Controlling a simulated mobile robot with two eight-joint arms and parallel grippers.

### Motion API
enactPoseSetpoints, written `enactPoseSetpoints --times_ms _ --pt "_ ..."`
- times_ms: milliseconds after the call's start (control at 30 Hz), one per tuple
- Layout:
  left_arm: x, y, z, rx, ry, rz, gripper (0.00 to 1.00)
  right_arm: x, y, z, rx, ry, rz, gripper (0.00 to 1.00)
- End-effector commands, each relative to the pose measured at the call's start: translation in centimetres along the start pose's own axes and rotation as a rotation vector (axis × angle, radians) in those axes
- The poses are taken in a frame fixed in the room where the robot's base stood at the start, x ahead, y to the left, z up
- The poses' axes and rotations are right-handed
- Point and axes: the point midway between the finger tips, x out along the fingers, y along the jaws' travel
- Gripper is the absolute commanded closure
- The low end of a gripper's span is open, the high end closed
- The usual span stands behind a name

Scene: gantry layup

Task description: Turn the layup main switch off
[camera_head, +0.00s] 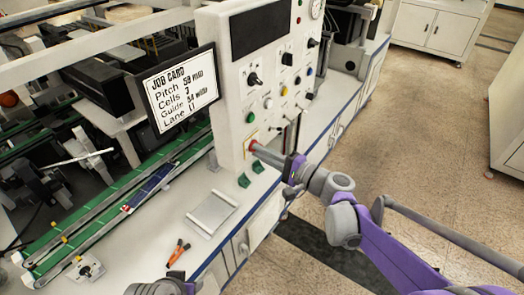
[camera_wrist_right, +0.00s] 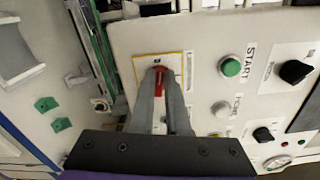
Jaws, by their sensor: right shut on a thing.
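The main switch is a red handle (camera_wrist_right: 158,82) on a white plate with a yellow border (camera_wrist_right: 138,65), low on the white control panel (camera_head: 232,85). My right gripper (camera_wrist_right: 160,78) is shut on the red handle, with a finger on either side of it. In the head view, my right gripper (camera_head: 257,148) reaches the panel's lower corner from the right and hides most of the switch. The handle's exact angle is hard to tell.
Close to the switch are a green START button (camera_wrist_right: 230,66), a white button (camera_wrist_right: 221,109) and black knobs (camera_wrist_right: 296,71). A job card screen (camera_head: 180,90) hangs left of the panel. Orange-handled pliers (camera_head: 179,251) and a grey tray (camera_head: 212,212) lie on the bench.

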Motion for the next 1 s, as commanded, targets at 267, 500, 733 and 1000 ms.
enactPoseSetpoints --times_ms 267,500,733,1000 --pt "-0.20 0.00 -0.16 0.000 0.001 0.000 0.50 -0.01 0.20 -0.01 -0.150 0.000 0.001 1.00" --pt "-0.26 0.00 -0.21 0.000 0.001 0.000 0.50 -0.01 0.27 -0.03 -0.207 0.000 0.001 1.00" --pt "-0.26 0.00 -0.21 0.000 0.001 0.000 0.50 -0.01 0.30 -0.04 -0.219 0.000 0.001 1.00" --pt "-0.26 0.00 -0.21 0.000 0.001 0.000 0.50 -0.01 0.30 -0.04 -0.218 0.000 0.001 0.81"
